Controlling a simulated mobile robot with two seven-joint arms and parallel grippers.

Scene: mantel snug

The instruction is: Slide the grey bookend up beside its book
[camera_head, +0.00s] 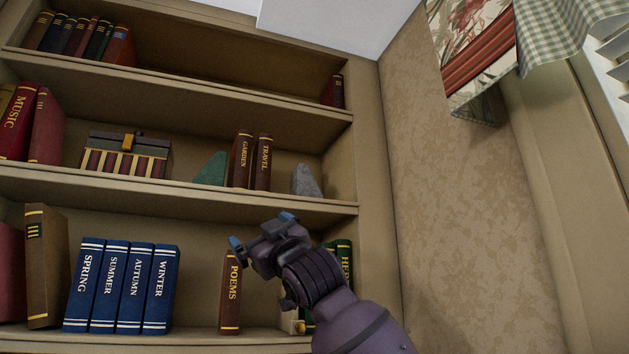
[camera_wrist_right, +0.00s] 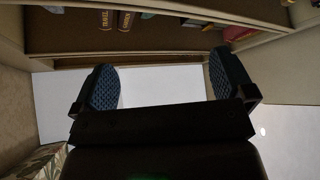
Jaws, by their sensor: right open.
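The grey bookend (camera_head: 306,181) stands on the middle shelf near its right end. A gap separates it from the brown TRAVEL book (camera_head: 263,163) on its left. The GARDEN book (camera_head: 240,160) stands just left of TRAVEL, with a green bookend (camera_head: 211,169) at its left side. My right gripper (camera_head: 262,230) is open and empty, in front of the bookcase, below and left of the grey bookend in the head view. Its two spread fingers also show in the right wrist view (camera_wrist_right: 166,80), with nothing between them. My left gripper is not in view.
A striped chest (camera_head: 126,155) and the MUSIC book (camera_head: 18,122) stand further left on the middle shelf. The lower shelf holds blue season books (camera_head: 120,287) and a POEMS book (camera_head: 231,292). My right arm partly hides a green book (camera_head: 345,262). A wall and curtain are at right.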

